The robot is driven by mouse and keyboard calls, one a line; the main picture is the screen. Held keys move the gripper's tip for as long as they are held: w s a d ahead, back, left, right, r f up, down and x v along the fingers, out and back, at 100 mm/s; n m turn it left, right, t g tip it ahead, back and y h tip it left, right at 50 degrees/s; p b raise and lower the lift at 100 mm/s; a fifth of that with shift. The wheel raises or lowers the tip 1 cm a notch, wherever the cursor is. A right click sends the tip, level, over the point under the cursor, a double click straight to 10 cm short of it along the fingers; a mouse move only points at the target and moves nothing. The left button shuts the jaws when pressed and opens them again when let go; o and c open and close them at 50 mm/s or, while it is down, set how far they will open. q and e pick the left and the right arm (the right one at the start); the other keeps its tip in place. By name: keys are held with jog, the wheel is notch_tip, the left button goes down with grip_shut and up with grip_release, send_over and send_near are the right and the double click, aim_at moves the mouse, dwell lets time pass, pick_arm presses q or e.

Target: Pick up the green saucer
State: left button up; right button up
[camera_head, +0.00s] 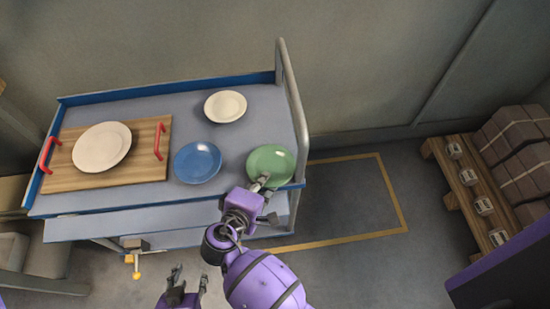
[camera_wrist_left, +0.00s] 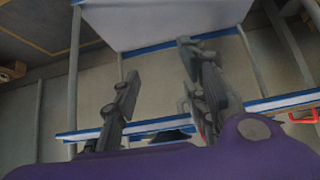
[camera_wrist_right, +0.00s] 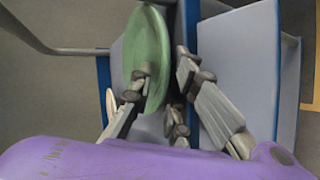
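The green saucer (camera_head: 270,163) lies at the front right corner of the cart top, and its rim reaches the front edge. My right gripper (camera_head: 267,198) is at its near rim. In the right wrist view the green saucer (camera_wrist_right: 154,50) shows steeply; one finger of the right gripper (camera_wrist_right: 163,75) overlaps its face and the other is beyond its rim, with a gap between them. Whether either finger touches the saucer is unclear. My left gripper (camera_head: 190,274) is open and empty, low in front of the cart; its spread fingers also show in the left wrist view (camera_wrist_left: 158,65).
A blue plate (camera_head: 198,162) lies left of the green saucer, and a small white plate (camera_head: 225,106) lies behind. A wooden tray (camera_head: 60,178) with red handles holds a larger white plate (camera_head: 102,147). The cart's grey rail (camera_head: 294,95) rises at its right end.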

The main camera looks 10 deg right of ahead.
jog(key=shift+a, duration=0.1)
jog(key=shift+s+a+r, duration=0.1)
jog(key=shift+s+r, duration=0.05)
jog(key=shift+s, duration=0.05)
grip_shut()
pick_arm(q)
jog(key=shift+s+a+f, duration=0.3)
jog(key=shift+s+a, duration=0.15)
jog(key=shift+s, duration=0.35)
pick_arm(e)
jog(key=shift+w, duration=0.1)
pick_arm(q)
jog(key=shift+w, duration=0.1)
